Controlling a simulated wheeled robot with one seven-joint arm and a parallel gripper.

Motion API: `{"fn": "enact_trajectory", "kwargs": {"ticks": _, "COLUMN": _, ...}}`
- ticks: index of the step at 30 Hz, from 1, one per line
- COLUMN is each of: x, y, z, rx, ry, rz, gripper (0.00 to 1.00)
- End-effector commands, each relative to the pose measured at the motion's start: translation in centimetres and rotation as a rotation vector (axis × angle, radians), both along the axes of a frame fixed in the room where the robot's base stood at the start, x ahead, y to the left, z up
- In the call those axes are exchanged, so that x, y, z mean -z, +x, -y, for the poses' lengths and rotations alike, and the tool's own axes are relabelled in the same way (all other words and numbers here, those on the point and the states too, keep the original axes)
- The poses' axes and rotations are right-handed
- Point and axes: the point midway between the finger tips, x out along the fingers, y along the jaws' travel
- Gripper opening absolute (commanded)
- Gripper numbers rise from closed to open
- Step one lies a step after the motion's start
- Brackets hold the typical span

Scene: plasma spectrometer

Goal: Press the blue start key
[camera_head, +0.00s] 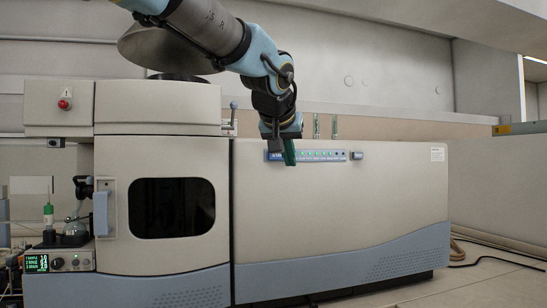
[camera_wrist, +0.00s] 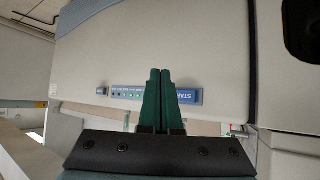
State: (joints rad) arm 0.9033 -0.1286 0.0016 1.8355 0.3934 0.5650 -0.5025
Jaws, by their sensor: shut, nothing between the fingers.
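The blue start key (camera_head: 274,156) is at the left end of a blue key strip (camera_head: 322,156) on the upper front of the spectrometer (camera_head: 340,205). In the wrist view the picture is turned over, and the start key (camera_wrist: 188,96) shows its label upside down, just right of the fingers. My gripper (camera_head: 290,164) has green fingers held together, with nothing between them. It is in front of the strip, just right of the start key in the head view. The fingers (camera_wrist: 160,72) cover part of the strip. I cannot tell whether they touch the panel.
A dark window (camera_head: 172,207) with a handle (camera_head: 101,213) is on the left cabinet. A red button (camera_head: 64,104) sits at the upper left. A flask (camera_head: 75,230) and a small display unit (camera_head: 58,261) stand at the far left. The panel below the strip is clear.

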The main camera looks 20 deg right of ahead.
Motion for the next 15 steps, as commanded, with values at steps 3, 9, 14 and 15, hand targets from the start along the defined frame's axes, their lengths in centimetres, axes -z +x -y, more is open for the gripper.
{"fn": "enact_trajectory", "kwargs": {"ticks": 3, "x": -1.3, "y": -0.7, "z": 0.8, "rx": 0.014, "ry": -0.019, "rz": 0.015, "gripper": 0.0}}
{"fn": "enact_trajectory", "kwargs": {"ticks": 9, "x": -1.61, "y": -0.81, "z": 0.94, "rx": 0.016, "ry": -0.024, "rz": 0.017, "gripper": 0.0}}
{"fn": "enact_trajectory", "kwargs": {"ticks": 14, "x": -1.58, "y": -0.78, "z": 0.93, "rx": 0.016, "ry": -0.024, "rz": 0.017, "gripper": 0.0}}
{"fn": "enact_trajectory", "kwargs": {"ticks": 15, "x": -1.59, "y": -0.74, "z": 0.94, "rx": 0.016, "ry": -0.023, "rz": 0.017, "gripper": 0.0}}
